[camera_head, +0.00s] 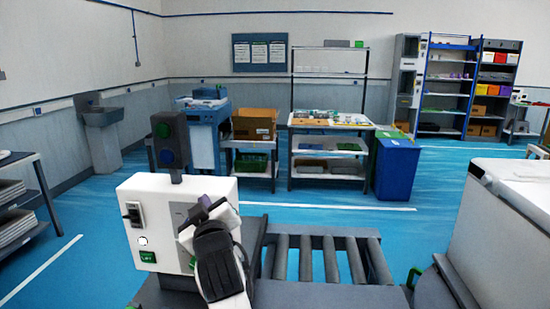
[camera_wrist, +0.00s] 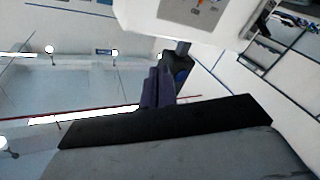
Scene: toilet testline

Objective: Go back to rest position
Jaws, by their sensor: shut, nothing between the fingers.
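My gripper (camera_head: 205,203) is in front of the white control box (camera_head: 145,212), at its upper right side. In the wrist view my gripper's dark fingers (camera_wrist: 157,88) are together, with nothing seen between them. The white box's panel (camera_wrist: 195,12) is at the top of that view. I cannot tell the exact gap between fingers and box.
A roller conveyor (camera_head: 325,262) runs right of the box, with a white-topped unit (camera_head: 510,210) at far right. A blue bin (camera_head: 396,168), a shelf table (camera_head: 325,160) and a sink (camera_head: 102,118) stand farther back. Blue floor is open between.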

